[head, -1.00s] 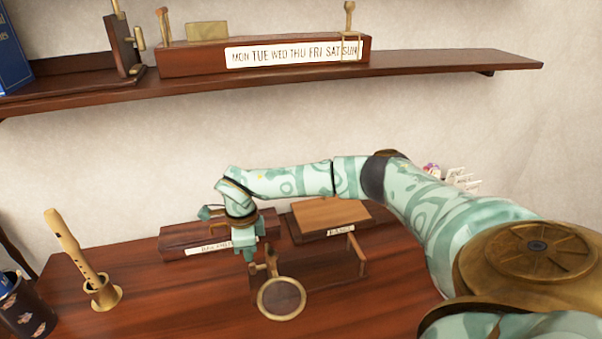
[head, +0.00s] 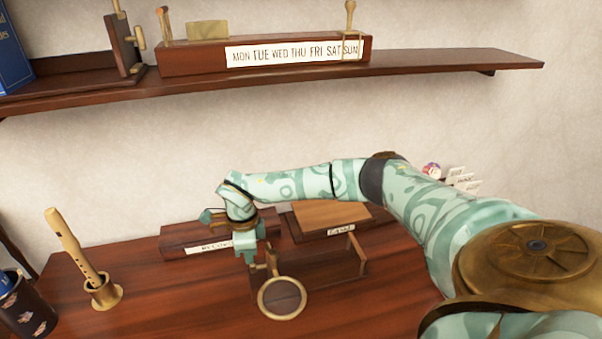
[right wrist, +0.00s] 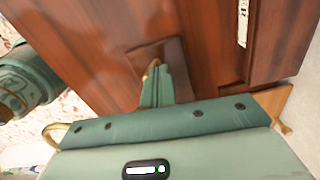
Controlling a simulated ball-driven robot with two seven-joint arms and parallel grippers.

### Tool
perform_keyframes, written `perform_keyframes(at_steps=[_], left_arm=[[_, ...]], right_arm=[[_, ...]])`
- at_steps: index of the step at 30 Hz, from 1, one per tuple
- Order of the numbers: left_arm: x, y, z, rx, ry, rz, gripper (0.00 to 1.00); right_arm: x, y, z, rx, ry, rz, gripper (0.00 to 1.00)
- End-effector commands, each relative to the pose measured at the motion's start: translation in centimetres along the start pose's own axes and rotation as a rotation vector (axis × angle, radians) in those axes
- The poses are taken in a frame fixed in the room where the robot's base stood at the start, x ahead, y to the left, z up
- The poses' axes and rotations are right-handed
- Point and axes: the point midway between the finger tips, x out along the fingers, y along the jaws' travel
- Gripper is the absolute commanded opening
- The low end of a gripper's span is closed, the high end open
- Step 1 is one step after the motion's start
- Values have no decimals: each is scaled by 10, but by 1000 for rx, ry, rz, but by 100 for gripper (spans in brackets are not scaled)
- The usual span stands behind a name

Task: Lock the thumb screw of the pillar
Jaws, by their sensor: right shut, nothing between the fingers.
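A small brass pillar (head: 271,262) stands on the desk by a round brass-rimmed lens (head: 282,298) and a low wooden stand (head: 335,268). My right gripper (head: 246,257) is just left of the pillar, pointing down, with its fingers together and empty. In the right wrist view the green fingers (right wrist: 158,88) are shut in front of a dark square wooden piece (right wrist: 172,52). A bit of brass (right wrist: 150,72) shows beside the fingertips. The thumb screw cannot be made out clearly, and I cannot tell whether the fingers touch it. My left gripper is not in view.
Labelled wooden boxes (head: 184,240) stand behind my gripper. A wooden flute (head: 72,243) in a brass holder and a dark cup (head: 25,308) are at the left. A shelf (head: 430,64) with a weekday block (head: 195,68) hangs above. The front left desk is clear.

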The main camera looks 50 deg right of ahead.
Motion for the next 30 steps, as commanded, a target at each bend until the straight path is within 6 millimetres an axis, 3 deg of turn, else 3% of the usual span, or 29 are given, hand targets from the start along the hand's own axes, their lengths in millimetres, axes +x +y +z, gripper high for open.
perform_keyframes(at_steps=[21, 30], left_arm=[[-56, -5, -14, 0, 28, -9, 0], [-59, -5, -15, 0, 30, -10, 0]], right_arm=[[-67, -1, 0, 1, -2, -3, 0], [-69, 0, 0, 0, 0, 0, 0]])
